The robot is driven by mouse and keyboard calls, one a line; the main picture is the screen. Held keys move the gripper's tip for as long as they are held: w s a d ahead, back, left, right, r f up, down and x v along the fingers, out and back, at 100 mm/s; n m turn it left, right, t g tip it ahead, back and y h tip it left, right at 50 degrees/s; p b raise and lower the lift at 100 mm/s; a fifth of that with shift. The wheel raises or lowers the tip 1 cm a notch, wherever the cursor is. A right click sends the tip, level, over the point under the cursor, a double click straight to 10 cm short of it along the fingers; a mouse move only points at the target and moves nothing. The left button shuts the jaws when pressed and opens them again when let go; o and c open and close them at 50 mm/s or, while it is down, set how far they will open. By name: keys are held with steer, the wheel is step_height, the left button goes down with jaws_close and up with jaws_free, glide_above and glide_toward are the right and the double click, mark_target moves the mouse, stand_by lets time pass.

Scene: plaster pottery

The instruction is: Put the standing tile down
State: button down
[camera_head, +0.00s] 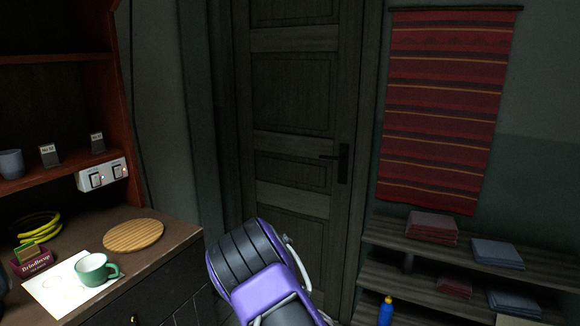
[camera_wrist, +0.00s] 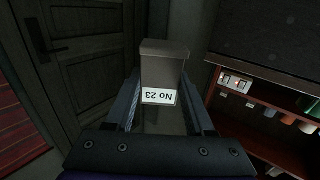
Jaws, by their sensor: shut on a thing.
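The standing tile (camera_wrist: 165,66) is grey-brown with a white label reading "No 23", which appears upside down in the wrist view. My gripper (camera_wrist: 162,84) is shut on it, with one dark finger along each side. The tile is held up in the air, clear of any surface that I can see. In the head view my arm covers the bottom middle, and neither the gripper fingers nor the held tile can be seen there. Two similar small labelled tiles stand on the red shelf, a nearer one (camera_head: 49,156) and a farther one (camera_head: 97,143).
A grey cup (camera_head: 12,163) and a switch panel (camera_head: 103,175) are at the shelf. A closed door (camera_head: 292,100) stands ahead.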

steer(key=s+d+m+t+h, duration=0.1)
steer(key=s+d+h, duration=0.3)
steer(key=d, duration=0.5)
steer(key=s+d+r+m+t+h, duration=0.1)
steer(key=s+d+m+h, duration=0.3)
steer(key=d, duration=0.5)
steer(key=shift+s+r, duration=0.15)
steer(key=shift+s, duration=0.2)
steer(key=shift+d, duration=0.1)
